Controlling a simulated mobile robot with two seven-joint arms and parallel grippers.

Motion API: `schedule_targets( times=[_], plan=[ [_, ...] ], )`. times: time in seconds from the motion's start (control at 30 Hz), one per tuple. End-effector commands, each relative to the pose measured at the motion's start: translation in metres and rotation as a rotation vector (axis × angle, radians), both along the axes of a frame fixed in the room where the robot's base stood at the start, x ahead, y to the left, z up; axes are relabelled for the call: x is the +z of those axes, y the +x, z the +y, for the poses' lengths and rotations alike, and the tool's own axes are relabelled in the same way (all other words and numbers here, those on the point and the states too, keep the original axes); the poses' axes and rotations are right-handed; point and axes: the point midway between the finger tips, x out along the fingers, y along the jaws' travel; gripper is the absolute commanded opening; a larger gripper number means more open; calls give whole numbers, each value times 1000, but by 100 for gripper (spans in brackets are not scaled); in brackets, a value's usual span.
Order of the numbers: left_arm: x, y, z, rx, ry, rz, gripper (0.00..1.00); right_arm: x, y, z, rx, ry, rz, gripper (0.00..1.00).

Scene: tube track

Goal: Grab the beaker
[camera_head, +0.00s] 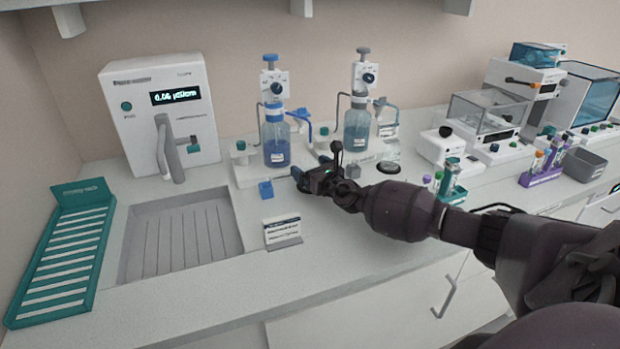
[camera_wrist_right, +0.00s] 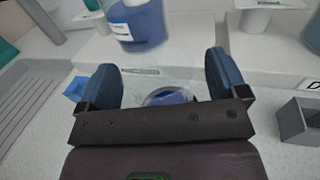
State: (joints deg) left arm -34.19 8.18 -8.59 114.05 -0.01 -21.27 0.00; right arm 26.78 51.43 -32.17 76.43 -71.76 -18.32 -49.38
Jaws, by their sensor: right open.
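A small clear beaker (camera_wrist_right: 170,96) with blue liquid shows in the right wrist view, low between the two fingers. Part of it is hidden by the dark gripper body. My right gripper (camera_head: 309,170) is open, with its blue fingers spread; in the right wrist view the gripper (camera_wrist_right: 163,72) has one finger on each side of the beaker, with gaps visible. In the head view I cannot make out the beaker behind the gripper. My left gripper is not in view.
Just beyond the gripper stands a dispenser bottle with blue liquid (camera_head: 277,145), and a second bottle (camera_head: 356,130) is to its right. A blue cube (camera_head: 266,189), a grey block (camera_head: 352,171) and a label stand (camera_head: 283,233) are close by. A sink (camera_head: 180,240) lies left.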

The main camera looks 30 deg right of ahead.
Motion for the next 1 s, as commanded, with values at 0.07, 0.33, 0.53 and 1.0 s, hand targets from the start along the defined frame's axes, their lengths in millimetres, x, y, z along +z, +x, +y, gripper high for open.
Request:
schedule_targets(
  times=[0.07, 0.33, 0.53, 1.0],
  plan=[
    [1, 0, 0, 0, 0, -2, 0, 0, 0, 0, 0, 0, 0, 92],
    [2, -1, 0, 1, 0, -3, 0, 0, 0, 0, 0, 0, 0, 53],
    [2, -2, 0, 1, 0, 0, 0, 0, 0, 0, 0, 0, 0, 38],
    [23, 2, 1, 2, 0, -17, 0, 41, 0, -1, 0, 0, -6, 38]
  ],
)
